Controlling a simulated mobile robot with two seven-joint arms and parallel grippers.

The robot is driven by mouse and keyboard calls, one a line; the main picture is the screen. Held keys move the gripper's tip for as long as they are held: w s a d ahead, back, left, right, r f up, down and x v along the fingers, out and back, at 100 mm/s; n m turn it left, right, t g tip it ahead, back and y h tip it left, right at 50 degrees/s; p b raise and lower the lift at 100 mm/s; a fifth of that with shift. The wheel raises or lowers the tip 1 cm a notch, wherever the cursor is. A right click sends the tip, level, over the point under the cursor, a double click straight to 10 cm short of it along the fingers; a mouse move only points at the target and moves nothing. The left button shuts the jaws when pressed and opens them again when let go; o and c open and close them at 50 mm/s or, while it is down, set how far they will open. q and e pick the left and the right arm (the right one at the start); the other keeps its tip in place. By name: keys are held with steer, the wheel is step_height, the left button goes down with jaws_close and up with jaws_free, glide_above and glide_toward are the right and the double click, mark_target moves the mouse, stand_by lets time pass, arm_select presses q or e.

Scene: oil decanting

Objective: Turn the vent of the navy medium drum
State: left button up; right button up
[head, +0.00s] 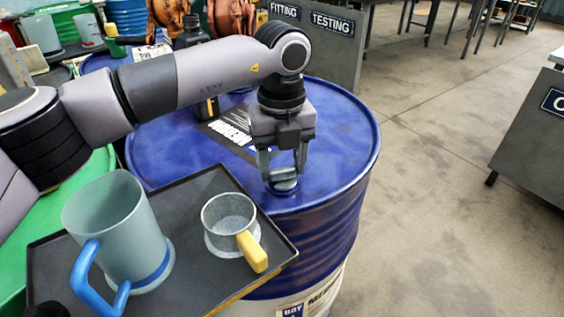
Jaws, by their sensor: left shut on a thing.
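The navy medium drum (340,130) stands upright in the middle of the head view, with a white lower band and a label. Its vent (283,186) is a small round grey-blue cap on the near part of the lid. My left gripper (283,176) points straight down over the vent and is shut on it, the fingers at its two sides. The fingers hide part of the vent. My right gripper is not in view.
A dark tray (195,195) beside the drum's near left side holds a grey jug (115,225) with a blue handle and a small metal cup (230,220) with a yellow handle. A green drum (95,175) is at left. A dark bottle (190,35) stands behind my arm. Open floor lies right.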

mark_target(281, 167)
arm_select(q)
steer(key=shift+n, duration=0.3)
steer(key=o, duration=1)
steer(key=shift+o, duration=0.2)
steer(key=shift+r, duration=3.65)
